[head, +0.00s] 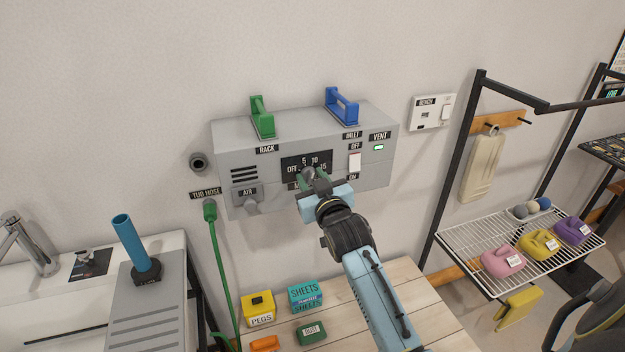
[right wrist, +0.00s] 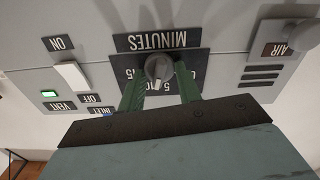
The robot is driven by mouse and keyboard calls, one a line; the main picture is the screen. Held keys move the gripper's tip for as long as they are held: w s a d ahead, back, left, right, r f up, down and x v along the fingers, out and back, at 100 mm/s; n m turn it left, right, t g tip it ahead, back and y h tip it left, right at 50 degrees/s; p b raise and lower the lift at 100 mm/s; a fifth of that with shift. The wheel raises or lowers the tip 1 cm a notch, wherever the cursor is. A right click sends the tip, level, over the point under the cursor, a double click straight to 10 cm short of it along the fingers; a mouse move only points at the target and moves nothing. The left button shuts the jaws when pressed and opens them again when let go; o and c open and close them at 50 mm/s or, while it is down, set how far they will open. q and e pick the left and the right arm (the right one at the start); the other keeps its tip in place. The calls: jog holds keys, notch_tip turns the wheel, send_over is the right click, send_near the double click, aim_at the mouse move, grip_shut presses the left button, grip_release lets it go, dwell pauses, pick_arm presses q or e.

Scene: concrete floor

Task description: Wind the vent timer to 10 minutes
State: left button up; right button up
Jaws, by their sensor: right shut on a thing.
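The vent timer is a round grey knob (right wrist: 158,67) on a black dial plate (head: 292,161) marked OFF, 5, 10, 15 and MINUTES, on the front of a grey wall box (head: 225,150). My right gripper (head: 314,180) is at the dial with its green fingers (right wrist: 160,88) on either side of the knob, shut on it. The wrist view is upside down. A pale mark on the knob faces the number side, but its exact setting is unclear. The gripper hides part of the knob and dial in the head view. My left gripper is out of view.
The box carries a green handle (head: 262,120), a blue handle (head: 342,108), a white INLET switch (head: 354,162), a lit green VENT lamp (head: 378,147) and an AIR knob (head: 250,206). Below is a wooden table (head: 398,283) with a yellow PEGS box (head: 259,310). A wire shelf (head: 465,250) stands right.

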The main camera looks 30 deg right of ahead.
jog(key=o, duration=1)
jog(key=shift+c, duration=0.2)
jog(key=shift+s, duration=0.1)
jog(key=v, duration=1.3)
jog(key=shift+a+b, duration=0.15)
jog(key=shift+b, duration=0.15)
jog(key=w+d+m, duration=0.1)
jog(key=w, duration=0.3)
jog(key=w+d+m, duration=0.1)
jog(key=w, duration=0.3)
jog(key=w+d+m, duration=0.1)
jog(key=w, duration=0.3)
jog(key=shift+f+p, duration=0.2)
jog(key=shift+p, duration=0.2)
